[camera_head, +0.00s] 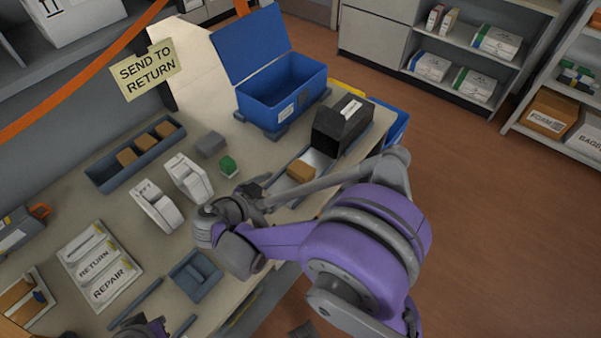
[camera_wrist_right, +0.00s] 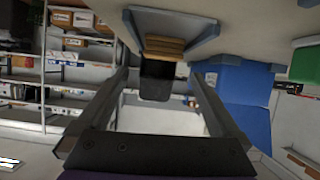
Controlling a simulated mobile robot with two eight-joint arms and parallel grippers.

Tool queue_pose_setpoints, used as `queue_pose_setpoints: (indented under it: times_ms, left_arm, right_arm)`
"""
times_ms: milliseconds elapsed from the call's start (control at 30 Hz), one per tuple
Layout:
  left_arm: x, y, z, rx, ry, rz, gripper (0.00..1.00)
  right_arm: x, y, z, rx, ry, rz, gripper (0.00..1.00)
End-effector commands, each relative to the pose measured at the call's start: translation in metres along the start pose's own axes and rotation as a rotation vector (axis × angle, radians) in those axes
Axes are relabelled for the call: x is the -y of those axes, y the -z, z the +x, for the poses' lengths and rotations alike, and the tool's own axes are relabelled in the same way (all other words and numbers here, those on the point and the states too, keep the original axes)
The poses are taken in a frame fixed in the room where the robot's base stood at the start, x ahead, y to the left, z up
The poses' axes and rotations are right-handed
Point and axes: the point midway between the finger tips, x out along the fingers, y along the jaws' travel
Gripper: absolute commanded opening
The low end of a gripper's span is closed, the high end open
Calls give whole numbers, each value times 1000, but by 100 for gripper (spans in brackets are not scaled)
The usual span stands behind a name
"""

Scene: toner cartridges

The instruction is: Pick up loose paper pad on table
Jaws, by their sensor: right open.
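A tan block that looks like the paper pad (camera_head: 301,171) lies on a grey tray (camera_head: 318,160) in front of the black box. In the right wrist view, a brown layered block (camera_wrist_right: 165,45) shows on the tray (camera_wrist_right: 205,36), beyond my fingers. My right gripper (camera_head: 258,188) is just left of the tan block, open and apart from it. In the wrist view, the right gripper's fingers (camera_wrist_right: 160,76) are spread with nothing between them. My left gripper (camera_head: 142,326) is partly cut off at the bottom edge; its jaws are unclear.
A black box (camera_head: 340,126) stands at the tray's far end, beside an open blue bin (camera_head: 282,92). A green block (camera_head: 228,166), a grey block (camera_head: 209,143) and white holders (camera_head: 157,207) stand left of my right gripper. A long tray (camera_head: 105,180) holds tan blocks.

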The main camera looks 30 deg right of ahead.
Motion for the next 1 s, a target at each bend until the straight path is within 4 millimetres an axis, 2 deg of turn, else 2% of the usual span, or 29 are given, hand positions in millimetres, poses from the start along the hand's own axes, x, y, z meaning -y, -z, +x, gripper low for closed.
queue_pose_setpoints:
  times_ms: [133, 400, 567, 800, 1000]
  left_arm:
    - [0, -3, 3, 2, 0, 0, 0]
    - [0, -8, 10, 5, 0, 0, 0]
    - [0, -9, 11, 6, 0, 0, 0]
    - [0, -13, 17, 9, 0, 0, 0]
    - [0, -14, 19, 9, 0, 0, 0]
  right_arm:
    - [5, -2, 8, -39, -5, 50, 100]
    - [5, 0, 48, -40, -5, 53, 100]
    - [5, 1, 59, -39, -4, 51, 100]
    - [7, 0, 94, -38, -5, 51, 100]
    - [7, 2, 106, -38, -2, 49, 100]
